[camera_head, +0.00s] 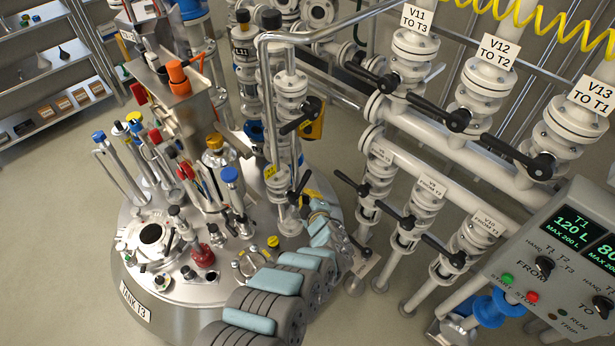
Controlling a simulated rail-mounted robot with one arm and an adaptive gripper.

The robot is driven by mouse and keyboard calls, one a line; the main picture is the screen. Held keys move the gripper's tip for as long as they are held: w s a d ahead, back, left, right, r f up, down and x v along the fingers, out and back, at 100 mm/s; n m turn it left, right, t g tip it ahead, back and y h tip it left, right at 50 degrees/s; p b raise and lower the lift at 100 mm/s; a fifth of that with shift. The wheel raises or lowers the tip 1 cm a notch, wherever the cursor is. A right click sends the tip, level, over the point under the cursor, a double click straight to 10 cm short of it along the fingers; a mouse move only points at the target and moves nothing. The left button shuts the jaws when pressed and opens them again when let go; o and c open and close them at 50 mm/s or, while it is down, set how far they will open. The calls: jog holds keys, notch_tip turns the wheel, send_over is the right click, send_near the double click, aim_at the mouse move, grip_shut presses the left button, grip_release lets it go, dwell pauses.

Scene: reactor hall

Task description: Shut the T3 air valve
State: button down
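Tank T3 (137,303) is a round steel vessel at the left, its lid crowded with fittings. I cannot read any label that marks the air valve. A white flanged valve (278,184) with a small yellow tag (270,171) stands at the lid's right side, with a black lever (301,186) beside it. Another black lever (300,120) sits higher on the same piping. My grey and pale-teal arm reaches from the bottom middle up to the lid's right edge. Its far end is near the lower black lever; I cannot make out the fingers or any contact.
Valves V11 (416,47), V12 (487,82) and V13 (570,130) with black levers line the right, above a lower row of valves. A control panel (570,255) is at the lower right. Shelves (50,70) stand at the upper left. The left floor is clear.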

jog(key=shift+w+f+b, duration=0.65)
jog(key=shift+w+f, duration=0.1)
jog(key=shift+w, duration=1)
jog(key=b, duration=0.3)
send_over(304, 185)
jog(key=s+a, duration=0.2)
jog(key=s, duration=0.1)
jog(key=shift+f, duration=1)
jog(key=w+d+f+b, duration=0.1)
jog(key=f+b, duration=0.1)
jog(key=b, duration=0.1)
jog(key=shift+w+d+b, duration=0.1)
jog(key=shift+w+b, duration=0.25)
jog(key=shift+w, duration=0.05)
jog(key=shift+w+d+f+b, duration=0.1)
jog(key=shift+w+d+b, duration=0.1)
jog(key=shift+w+b, duration=0.35)
jog(key=shift+s, duration=0.15)
jog(key=shift+b, duration=0.3)
jog(key=shift+f, duration=0.2)
jog(key=shift+w+d+r+g+b, duration=0.1)
jog(key=shift+w+d+g+b, duration=0.1)
jog(key=shift+g+b, duration=0.15)
